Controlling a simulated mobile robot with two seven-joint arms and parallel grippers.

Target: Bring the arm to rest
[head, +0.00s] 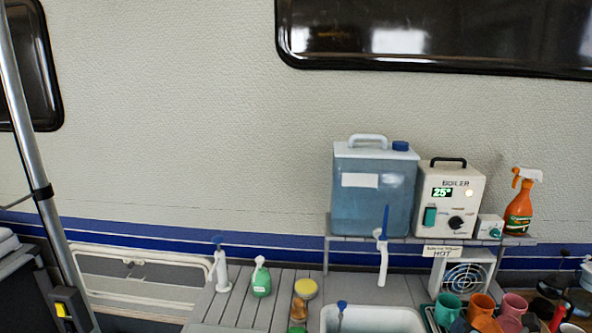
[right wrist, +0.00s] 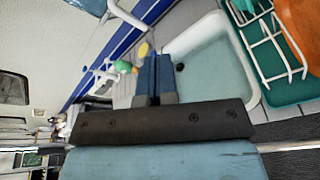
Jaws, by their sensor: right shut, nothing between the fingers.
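My right gripper (right wrist: 155,60) shows in the right wrist view, with its two blue-grey fingers together and nothing between them. It is over the counter area, with the white sink basin (right wrist: 212,75) just to the right of the fingers in that view. I cannot make out the right gripper clearly in the head view. My left gripper is in neither view.
The sink (head: 372,320) is at the bottom of the head view. A blue water tank (head: 372,190) and a boiler (head: 450,200) stand on a shelf behind it. A spray bottle (head: 521,200), soap bottle (head: 261,279) and several cups, including a green one (head: 447,309), stand nearby.

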